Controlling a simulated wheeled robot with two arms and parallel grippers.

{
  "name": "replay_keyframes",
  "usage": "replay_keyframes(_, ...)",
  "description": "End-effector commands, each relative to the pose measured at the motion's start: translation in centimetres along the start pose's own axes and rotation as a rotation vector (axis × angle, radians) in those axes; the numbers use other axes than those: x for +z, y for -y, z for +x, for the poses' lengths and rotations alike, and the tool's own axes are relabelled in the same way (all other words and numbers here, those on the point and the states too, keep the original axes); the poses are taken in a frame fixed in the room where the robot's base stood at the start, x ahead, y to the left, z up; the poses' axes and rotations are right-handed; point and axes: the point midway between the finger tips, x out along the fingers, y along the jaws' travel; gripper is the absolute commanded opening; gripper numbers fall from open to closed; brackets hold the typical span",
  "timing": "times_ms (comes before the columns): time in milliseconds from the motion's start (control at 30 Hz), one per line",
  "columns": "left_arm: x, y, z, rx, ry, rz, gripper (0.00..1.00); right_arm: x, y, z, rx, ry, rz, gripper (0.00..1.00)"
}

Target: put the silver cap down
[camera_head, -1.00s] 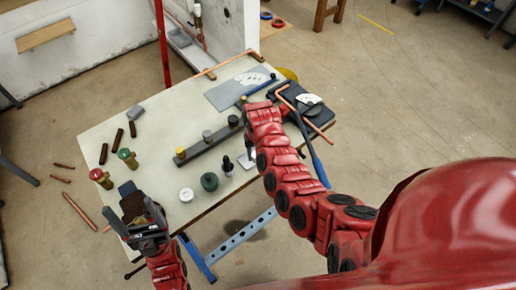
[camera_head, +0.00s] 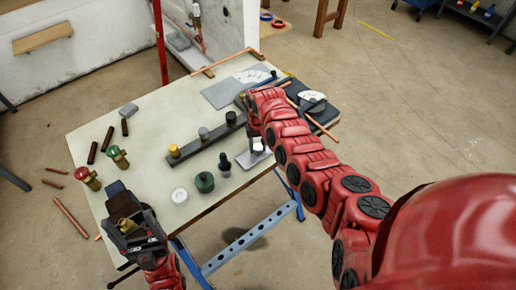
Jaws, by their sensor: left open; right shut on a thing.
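My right gripper (camera_head: 256,138) is shut at the table's right side, beyond the dark bar's near edge. A small silver piece, likely the silver cap (camera_head: 258,147), shows at its fingertips, mostly hidden by the gripper. It is just above or at a white square plate (camera_head: 250,160); I cannot tell if they touch. My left gripper (camera_head: 123,208) is open over the table's near left corner. A brass-coloured piece shows among its fingers, but I cannot tell whether it is a separate thing.
A dark bar (camera_head: 190,149) carries yellow, grey and dark caps. A white disc (camera_head: 179,196), a green disc (camera_head: 204,182) and a black fitting (camera_head: 224,163) stand in front. Red-topped (camera_head: 82,173) and green-topped (camera_head: 114,152) valves stand left. The table's (camera_head: 140,178) middle left is clear.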

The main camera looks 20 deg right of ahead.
Motion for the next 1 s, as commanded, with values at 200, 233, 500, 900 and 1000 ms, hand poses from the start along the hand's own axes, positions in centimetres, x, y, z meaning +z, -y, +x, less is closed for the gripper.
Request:
replay_keyframes(200,0.1,0.0,-0.4,0.0,0.0,0.0,0.81,0.0,0.0,0.5,0.0,0.0,0.0,0.0)
replay_keyframes(233,0.1,0.0,-0.3,0.0,0.0,0.0,0.81,0.0,0.0,0.5,0.0,0.0,0.0,0.47)
replay_keyframes(500,0.0,0.0,-0.2,0.0,0.0,0.0,0.81,0.0,0.0,0.4,0.0,0.0,0.0,0.75)
replay_keyframes(900,-0.2,0.1,1.4,0.0,0.0,0.0,0.81,0.0,0.1,-1.6,-0.001,0.0,0.0,0.75)
replay_keyframes(1000,-0.5,0.1,2.8,0.0,0.0,0.0,0.81,0.0,0.1,-3.5,-0.001,0.0,0.0,0.75)
